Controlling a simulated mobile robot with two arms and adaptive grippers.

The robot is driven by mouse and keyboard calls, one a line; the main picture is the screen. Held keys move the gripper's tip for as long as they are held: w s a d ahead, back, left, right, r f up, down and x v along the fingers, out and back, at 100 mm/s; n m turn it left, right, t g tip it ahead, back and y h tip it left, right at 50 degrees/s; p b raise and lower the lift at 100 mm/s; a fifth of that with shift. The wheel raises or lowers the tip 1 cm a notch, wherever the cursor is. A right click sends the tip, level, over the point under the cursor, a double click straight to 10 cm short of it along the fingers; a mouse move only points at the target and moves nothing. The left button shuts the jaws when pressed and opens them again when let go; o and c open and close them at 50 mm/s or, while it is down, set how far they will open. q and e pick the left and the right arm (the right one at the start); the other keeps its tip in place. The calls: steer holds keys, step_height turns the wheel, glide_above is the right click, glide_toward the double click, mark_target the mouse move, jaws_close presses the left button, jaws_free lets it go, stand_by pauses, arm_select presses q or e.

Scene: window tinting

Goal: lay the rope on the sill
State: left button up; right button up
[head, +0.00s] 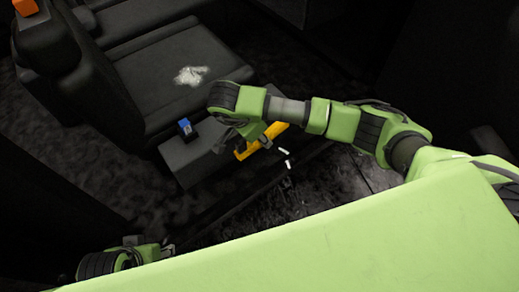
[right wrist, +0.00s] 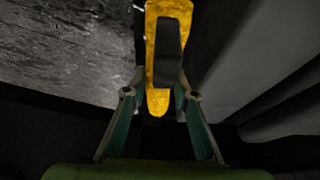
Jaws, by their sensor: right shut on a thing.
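My right gripper (head: 258,142) is shut on a yellow tool with a dark grey middle (head: 272,138), above the outer edge of the car floor. The tool also shows between the fingers in the right wrist view (right wrist: 158,100). No clear rope shows; a white crumpled heap (head: 190,75) lies on the seat cushion, and I cannot tell if it is rope or cloth. The sill seems to be the dark strip (head: 232,212) at the car's edge, below my right gripper. My left gripper (head: 168,248) is low at the left, apart from these things; its jaws are too small to read.
A blue item (head: 184,126) stands on a dark grey box (head: 190,155) beside the seat (head: 150,85). An orange item (head: 26,7) is at the top left. Small white marks (head: 288,164) show near the sill. Rough grey ground (head: 330,185) lies outside.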

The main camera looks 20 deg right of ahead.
steer(key=shift+w+a+f, duration=0.15)
steer(key=shift+f, duration=0.55)
steer(key=shift+m+b, duration=0.3)
arm_select(q)
steer(key=shift+v, duration=0.75)
arm_select(e)
steer(key=shift+f, duration=0.1)
